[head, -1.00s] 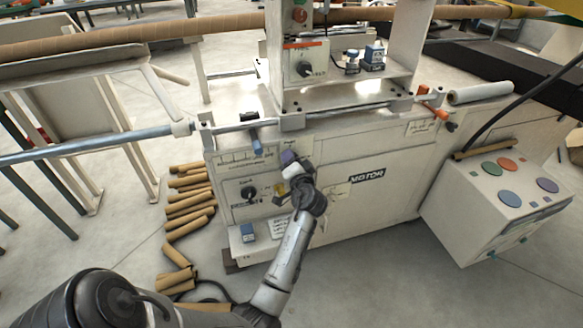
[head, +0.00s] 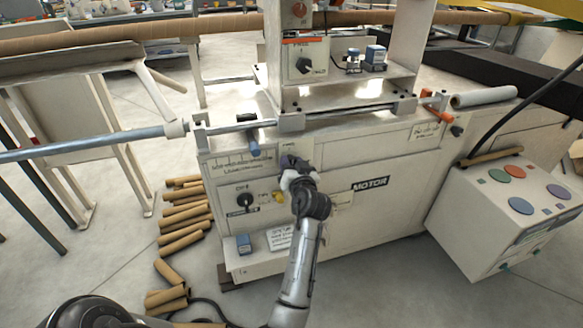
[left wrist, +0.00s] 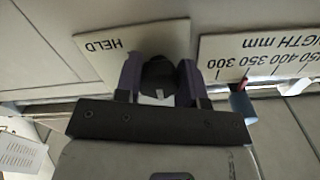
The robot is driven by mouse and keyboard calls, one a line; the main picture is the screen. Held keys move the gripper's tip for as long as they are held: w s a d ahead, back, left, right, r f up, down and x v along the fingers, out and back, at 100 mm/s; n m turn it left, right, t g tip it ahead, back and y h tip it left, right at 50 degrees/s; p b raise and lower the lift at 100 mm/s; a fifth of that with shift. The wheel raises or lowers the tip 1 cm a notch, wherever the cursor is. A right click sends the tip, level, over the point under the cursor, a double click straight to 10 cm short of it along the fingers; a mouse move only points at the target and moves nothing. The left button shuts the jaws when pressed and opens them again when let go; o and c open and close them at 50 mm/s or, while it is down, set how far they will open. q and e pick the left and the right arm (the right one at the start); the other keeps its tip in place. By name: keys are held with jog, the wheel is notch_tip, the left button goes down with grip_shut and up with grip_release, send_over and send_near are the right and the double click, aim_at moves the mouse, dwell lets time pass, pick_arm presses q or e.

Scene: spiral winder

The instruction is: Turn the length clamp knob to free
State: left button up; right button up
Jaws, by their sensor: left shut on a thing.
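The length clamp knob (left wrist: 158,76) is black with a small white mark. It sits between the purple fingers of my left gripper (left wrist: 160,70) in the left wrist view. The gripper is shut on it. Its plate (left wrist: 120,50) carries the word HELD, upside down in that view; the rest of the plate is covered. In the head view my left gripper (head: 291,163) is against the machine's front panel, right of the length scale (head: 240,163), and hides the knob. My right gripper is not in view.
A black OFF selector (head: 246,200) and a yellow button (head: 279,196) lie below left of my gripper. A blue handle (head: 254,142) sticks out above the scale. Cardboard tubes (head: 185,215) lie on the floor at left. A control box (head: 515,205) stands at right.

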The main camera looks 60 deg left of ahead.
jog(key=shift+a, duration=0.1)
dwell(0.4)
pick_arm(q)
jog(key=o, duration=0.9)
